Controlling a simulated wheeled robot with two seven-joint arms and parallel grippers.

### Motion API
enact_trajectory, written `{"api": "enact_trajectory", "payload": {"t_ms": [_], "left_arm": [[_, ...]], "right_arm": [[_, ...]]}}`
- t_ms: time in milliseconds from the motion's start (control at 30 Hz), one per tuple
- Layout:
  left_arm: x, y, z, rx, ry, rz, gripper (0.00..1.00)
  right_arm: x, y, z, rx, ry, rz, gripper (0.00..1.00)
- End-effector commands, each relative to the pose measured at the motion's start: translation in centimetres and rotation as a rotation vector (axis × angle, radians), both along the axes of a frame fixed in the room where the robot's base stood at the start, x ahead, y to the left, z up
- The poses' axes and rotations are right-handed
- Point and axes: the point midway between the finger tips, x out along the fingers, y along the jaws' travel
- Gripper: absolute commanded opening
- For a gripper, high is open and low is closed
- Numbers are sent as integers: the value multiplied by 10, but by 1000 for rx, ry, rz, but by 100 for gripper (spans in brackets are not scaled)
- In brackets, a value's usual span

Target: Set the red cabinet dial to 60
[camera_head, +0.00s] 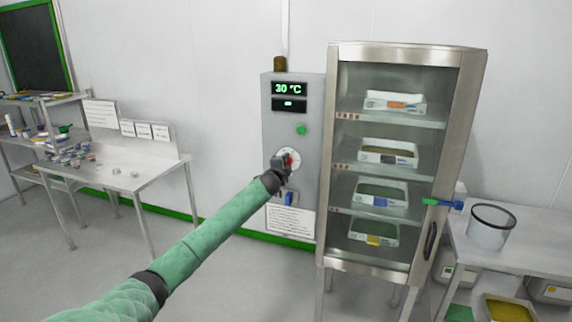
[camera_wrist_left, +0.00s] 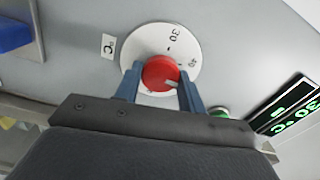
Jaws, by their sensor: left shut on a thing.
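The red dial (camera_wrist_left: 161,73) sits on a round white scale plate (camera_wrist_left: 150,42) on the grey control box (camera_head: 268,125). In the wrist view the scale shows a 30 mark and part of another number; the fingers hide the rest. My left gripper (camera_wrist_left: 160,88) is shut on the red dial, one blue finger on each side. In the head view the dial (camera_head: 289,160) is partly hidden by my left gripper (camera_head: 284,164). The display (camera_head: 289,89) above reads 30 °C. My right gripper is not in view.
A glass-door cabinet (camera_head: 335,200) with trays on several shelves stands right of the box. A green button (camera_head: 302,130) is above the dial and a blue switch (camera_head: 291,198) below it. A steel table (camera_head: 130,178) is at left, a bucket (camera_head: 490,230) at right.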

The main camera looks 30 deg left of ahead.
Motion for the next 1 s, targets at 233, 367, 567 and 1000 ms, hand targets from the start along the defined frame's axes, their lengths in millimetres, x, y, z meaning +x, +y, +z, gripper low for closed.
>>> {"api": "enact_trajectory", "payload": {"t_ms": [233,367,567,1000], "left_arm": [[0,0,-1,229,57,0,17],[0,0,-1,349,87,0,17],[0,1,-1,534,132,1,17],[0,0,-2,940,229,-2,17]], "right_arm": [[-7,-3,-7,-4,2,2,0],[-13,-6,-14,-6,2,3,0],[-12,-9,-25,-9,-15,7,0],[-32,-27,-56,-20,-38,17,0]]}}
